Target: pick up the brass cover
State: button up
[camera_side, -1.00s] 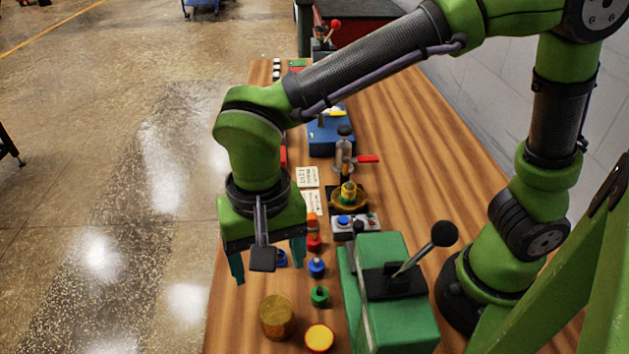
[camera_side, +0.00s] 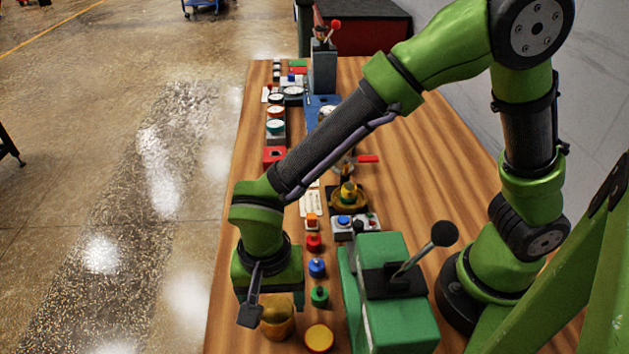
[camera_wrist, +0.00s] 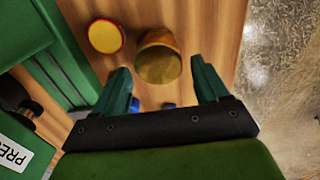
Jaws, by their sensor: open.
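The brass cover (camera_side: 277,325) is a gold-coloured cylinder standing at the near end of the wooden bench. In the wrist view the cover (camera_wrist: 159,62) sits just beyond and between my two teal fingertips, with a gap on each side. My gripper (camera_wrist: 161,75) is open and empty. In the side view my gripper (camera_side: 272,304) points down at the cover and hides part of its upper area. I cannot tell the exact height of the fingertips above it.
A yellow-topped red disc (camera_side: 319,338) stands beside the cover. Green (camera_side: 319,297) and blue (camera_side: 316,267) knobs are in a row behind. A green box (camera_side: 398,310) with a black-knobbed lever (camera_side: 428,247) stands to the right. The bench edge is at the left.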

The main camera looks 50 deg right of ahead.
aim_at(276, 309)
notch_tip(276, 309, down, 5)
jog(key=shift+s+f, duration=0.1)
jog(key=shift+s, duration=0.05)
jog(key=shift+c, duration=0.5)
